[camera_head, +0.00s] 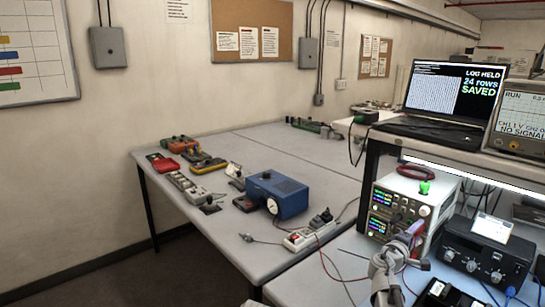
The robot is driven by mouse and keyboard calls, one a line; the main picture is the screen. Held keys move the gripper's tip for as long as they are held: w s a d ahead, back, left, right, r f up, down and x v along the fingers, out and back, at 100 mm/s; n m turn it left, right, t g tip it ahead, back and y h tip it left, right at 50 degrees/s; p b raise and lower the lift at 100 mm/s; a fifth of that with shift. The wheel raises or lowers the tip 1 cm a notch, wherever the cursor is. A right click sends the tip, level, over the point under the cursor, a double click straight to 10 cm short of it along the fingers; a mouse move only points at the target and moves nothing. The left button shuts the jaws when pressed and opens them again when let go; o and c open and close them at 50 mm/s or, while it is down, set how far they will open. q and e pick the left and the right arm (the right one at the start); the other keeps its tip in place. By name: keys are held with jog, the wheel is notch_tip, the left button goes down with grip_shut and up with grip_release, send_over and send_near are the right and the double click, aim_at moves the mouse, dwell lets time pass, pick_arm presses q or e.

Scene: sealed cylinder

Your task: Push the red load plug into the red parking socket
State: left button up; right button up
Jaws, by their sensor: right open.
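My right gripper (404,242) is at the lower right, in front of the bench power supply (392,207). It is open. A small pinkish-purple piece shows by its tip, and I cannot tell whether it is part of the gripper or a plug. Thin red leads (325,262) run over the table to the left of the gripper and behind it. I cannot clearly make out the red load plug or the red parking socket; they are too small or hidden. My left gripper is not in view.
A black box with dials (486,249) stands right of the power supply, under a shelf with a laptop (452,98) and an oscilloscope (520,122). A blue box (277,194) and a power strip (309,237) sit on the left table.

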aim_at(415, 234)
dwell(0.4)
grip_shut()
jog(key=shift+s+a, duration=0.1)
dwell(1.4)
jog(key=shift+v, duration=2.85)
jog(key=shift+r, duration=0.1)
